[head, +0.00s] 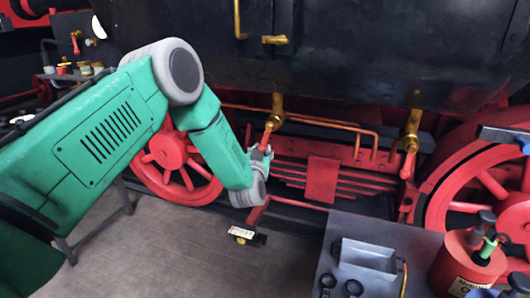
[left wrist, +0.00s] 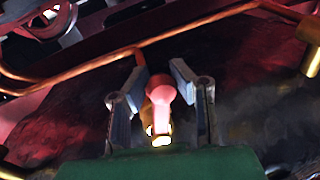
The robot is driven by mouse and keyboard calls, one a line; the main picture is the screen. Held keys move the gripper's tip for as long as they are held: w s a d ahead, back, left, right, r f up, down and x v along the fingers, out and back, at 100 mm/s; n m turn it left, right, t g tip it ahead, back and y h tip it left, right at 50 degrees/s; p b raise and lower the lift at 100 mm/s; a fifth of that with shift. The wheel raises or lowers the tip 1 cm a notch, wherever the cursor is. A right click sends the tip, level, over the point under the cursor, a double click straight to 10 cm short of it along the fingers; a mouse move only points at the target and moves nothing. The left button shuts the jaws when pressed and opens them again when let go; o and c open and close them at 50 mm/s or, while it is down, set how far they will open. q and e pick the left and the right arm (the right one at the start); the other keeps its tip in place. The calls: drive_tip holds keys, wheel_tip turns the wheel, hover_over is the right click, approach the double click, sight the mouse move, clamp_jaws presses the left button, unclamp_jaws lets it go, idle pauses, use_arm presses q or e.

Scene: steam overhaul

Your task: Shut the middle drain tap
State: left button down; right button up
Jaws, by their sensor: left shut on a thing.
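The middle drain tap (head: 277,112) is a brass fitting under the black cylinder, with a red handle (head: 268,136) slanting down and slightly left. My left gripper (head: 262,152) reaches it from below and is shut on the handle. In the left wrist view, the red handle (left wrist: 160,90) stands between the two fingers of my left gripper (left wrist: 160,98), with brass showing below it. The fingers and wrist hide the handle's lower end in the head view. My right gripper cannot be made out.
Another brass tap (head: 412,128) with a hanging red handle is at the right. Copper pipes (head: 335,125) run between the taps. Red wheels (head: 165,160) stand at both sides. A grey bench (head: 385,232) with a tray (head: 368,255) and a red can (head: 465,262) fills the lower right.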

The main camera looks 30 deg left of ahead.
use_arm(q)
drive_tip(key=s+a+r+m+t+h+b, duration=0.1)
drive_tip(key=a+r+m+t+h, duration=0.2)
drive_tip(key=r+m, duration=0.4)
drive_tip(key=shift+a+m, duration=0.9)
drive_tip(key=shift+m, duration=4)
drive_tip(key=shift+s, duration=0.1)
